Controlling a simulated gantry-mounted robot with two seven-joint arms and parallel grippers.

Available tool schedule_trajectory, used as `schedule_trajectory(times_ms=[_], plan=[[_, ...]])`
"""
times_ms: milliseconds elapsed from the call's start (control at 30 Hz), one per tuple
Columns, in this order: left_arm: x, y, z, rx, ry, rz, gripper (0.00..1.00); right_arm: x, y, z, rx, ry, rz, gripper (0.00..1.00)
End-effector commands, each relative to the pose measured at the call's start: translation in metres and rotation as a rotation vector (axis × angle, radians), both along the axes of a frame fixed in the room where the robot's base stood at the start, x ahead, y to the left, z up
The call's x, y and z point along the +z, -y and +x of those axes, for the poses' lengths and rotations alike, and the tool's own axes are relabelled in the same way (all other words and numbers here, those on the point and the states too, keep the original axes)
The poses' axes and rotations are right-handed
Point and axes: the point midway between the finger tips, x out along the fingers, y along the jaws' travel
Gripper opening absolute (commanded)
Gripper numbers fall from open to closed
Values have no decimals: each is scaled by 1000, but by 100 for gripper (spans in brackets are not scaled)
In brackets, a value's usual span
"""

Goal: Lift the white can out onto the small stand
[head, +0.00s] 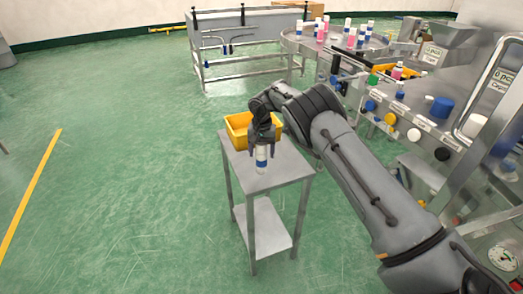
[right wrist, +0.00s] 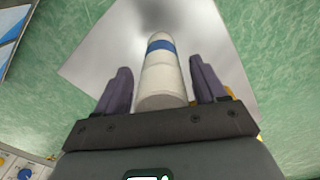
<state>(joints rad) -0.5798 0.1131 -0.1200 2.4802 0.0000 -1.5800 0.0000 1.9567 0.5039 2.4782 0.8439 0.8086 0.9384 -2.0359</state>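The white can (head: 261,158) with a blue band is upright at the small grey stand (head: 283,163), over the front part of its top. It looks to be standing on the top, though its base contact is hard to make out. My right gripper (head: 262,145) is above and around the can. In the right wrist view the can (right wrist: 161,78) lies between the two fingers of my right gripper (right wrist: 161,75), with a gap on each side, so the gripper is open. Only a small dark tip at the head view's left edge may be my left gripper (head: 3,149).
A yellow bin (head: 237,131) sits at the back of the stand's top, close to my right gripper. The filling machine with a round table (head: 335,50) of several cans stands at the right. A steel bench (head: 235,25) is at the back. Green floor at left is clear.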

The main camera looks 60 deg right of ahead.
Motion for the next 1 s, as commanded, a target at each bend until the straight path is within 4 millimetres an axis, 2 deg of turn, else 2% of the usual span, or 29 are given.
schedule_trajectory(times_ms=[300,467,1000], plan=[[0,0,0,0,0,0,35,2,0,0,1,0,0,77],[4,-1,0,-2,-1,3,35,12,0,1,2,1,0,77],[30,-3,0,-8,0,12,35,96,0,1,1,4,0,77]])
